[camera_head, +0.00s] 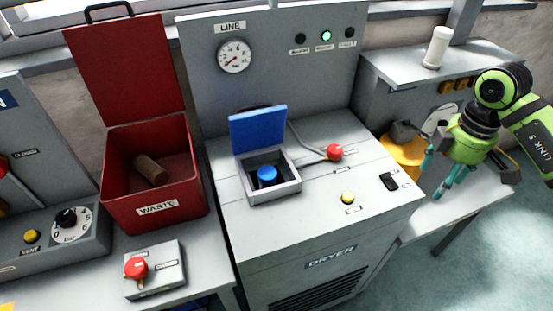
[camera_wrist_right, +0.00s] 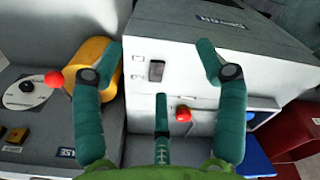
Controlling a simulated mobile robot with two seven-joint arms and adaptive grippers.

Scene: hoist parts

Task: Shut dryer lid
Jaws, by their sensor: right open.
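The dryer (camera_head: 322,240) is a grey cabinet with a small open box (camera_head: 286,188) set in its top. Its blue lid (camera_head: 259,129) stands raised at the back of the box. A round blue part (camera_head: 267,174) sits inside the box. A lever with a red knob (camera_head: 334,152) lies to the right of the box; the red knob also shows in the right wrist view (camera_wrist_right: 183,115). My right gripper (camera_head: 438,178) is open and empty, to the right of the dryer, apart from the lid. My left gripper is not in view.
An open red waste bin (camera_head: 158,209) with a brown cylinder (camera_head: 151,170) in it stands left of the dryer. A yellow button (camera_head: 348,197) and black switch (camera_head: 389,181) are on the dryer top. A yellow object (camera_head: 401,153) and a white cylinder (camera_head: 437,47) are at right.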

